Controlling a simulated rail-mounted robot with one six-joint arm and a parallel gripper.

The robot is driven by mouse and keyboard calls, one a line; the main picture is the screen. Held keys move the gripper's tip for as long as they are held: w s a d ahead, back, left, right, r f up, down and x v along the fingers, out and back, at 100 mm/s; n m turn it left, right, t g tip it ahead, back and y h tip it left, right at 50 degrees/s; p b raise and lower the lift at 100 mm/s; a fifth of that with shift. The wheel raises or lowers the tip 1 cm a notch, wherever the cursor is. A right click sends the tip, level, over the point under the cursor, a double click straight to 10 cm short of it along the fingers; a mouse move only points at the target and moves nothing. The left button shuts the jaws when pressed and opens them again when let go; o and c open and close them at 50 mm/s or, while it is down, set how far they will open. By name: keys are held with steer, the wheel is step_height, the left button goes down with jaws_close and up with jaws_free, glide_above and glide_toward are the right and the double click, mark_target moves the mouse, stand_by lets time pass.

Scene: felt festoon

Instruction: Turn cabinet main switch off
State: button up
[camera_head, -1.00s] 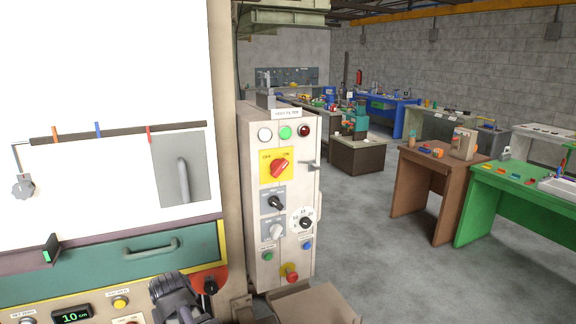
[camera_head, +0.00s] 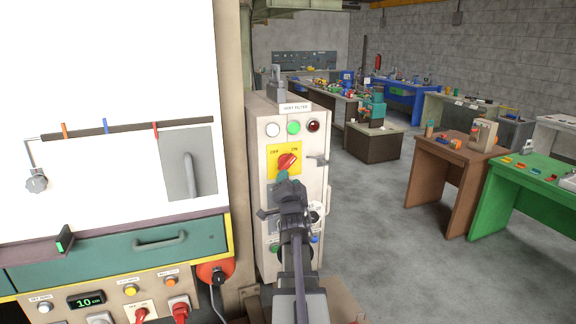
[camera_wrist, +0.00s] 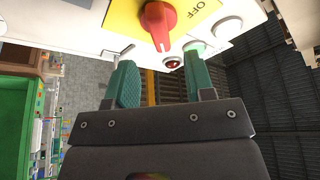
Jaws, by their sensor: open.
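The cabinet main switch (camera_head: 287,162) is a red rotary knob on a yellow plate (camera_head: 271,168) marked OFF at left and ON at right. Its grip slants up toward the ON side. The plate is on the front of a narrow cream cabinet (camera_head: 317,195). My gripper (camera_head: 289,177) is just below the knob in the head view, with its teal fingers pointing at the panel. In the wrist view the red knob (camera_wrist: 159,22) is beyond the open, empty fingers (camera_wrist: 161,78), apart from them. My gripper and arm hide much of the lower controls.
White, green and dark red lamps (camera_head: 293,127) sit above the switch. A handle (camera_head: 318,160) juts out to its right. A machine with a teal drawer (camera_head: 120,252) and control panel stands at left.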

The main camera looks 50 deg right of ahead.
mark_target(288, 166)
steer(key=p+x, duration=0.1)
steer(key=x, duration=0.6)
steer(key=shift+f, duration=0.1)
steer(key=shift+c, duration=0.2)
jaws_close()
